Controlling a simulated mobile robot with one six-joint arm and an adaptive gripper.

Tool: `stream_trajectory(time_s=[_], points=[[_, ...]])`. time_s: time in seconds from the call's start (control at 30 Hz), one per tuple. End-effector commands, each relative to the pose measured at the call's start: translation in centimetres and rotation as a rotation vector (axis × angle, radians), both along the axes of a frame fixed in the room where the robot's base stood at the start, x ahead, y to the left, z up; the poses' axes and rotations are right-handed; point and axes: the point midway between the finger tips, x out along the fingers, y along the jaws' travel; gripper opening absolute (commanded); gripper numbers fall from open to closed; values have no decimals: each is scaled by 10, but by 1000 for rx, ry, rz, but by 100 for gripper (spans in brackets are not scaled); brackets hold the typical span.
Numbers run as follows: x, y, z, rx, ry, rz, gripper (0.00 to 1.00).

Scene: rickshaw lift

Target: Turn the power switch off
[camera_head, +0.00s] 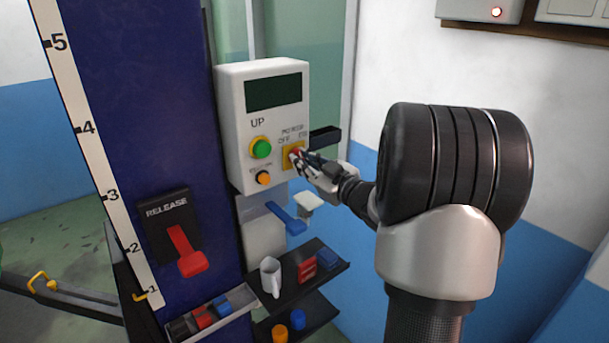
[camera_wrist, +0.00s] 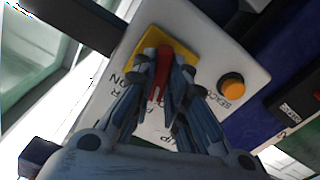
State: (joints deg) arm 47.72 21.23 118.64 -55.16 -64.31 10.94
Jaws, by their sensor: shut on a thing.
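The power switch is a red handle (camera_wrist: 158,86) on a yellow plate (camera_head: 288,158); the plate also shows in the wrist view (camera_wrist: 150,42). It sits at the lower right of the white control box (camera_head: 237,98), under POWER, OFF and ON labels. My gripper (camera_head: 299,156) reaches in from the right; its fingers are closed around the red handle, one on each side in the wrist view (camera_wrist: 161,62). The fingers hide part of the handle and labels, so I cannot tell for sure which label it points to.
On the box are a green button (camera_head: 261,148) and an orange button (camera_head: 264,178), the latter labelled in the wrist view (camera_wrist: 231,86). A red release lever (camera_head: 187,252) is on the blue column. Below are a blue handle (camera_head: 287,217) and a shelf with a white mug (camera_head: 270,275).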

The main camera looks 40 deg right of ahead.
Motion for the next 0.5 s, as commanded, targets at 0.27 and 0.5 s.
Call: stream_trajectory(time_s=[0.27,0.5], points=[[0,0,-2,-204,-2,0,0],[0,0,-1,-306,0,0,0]])
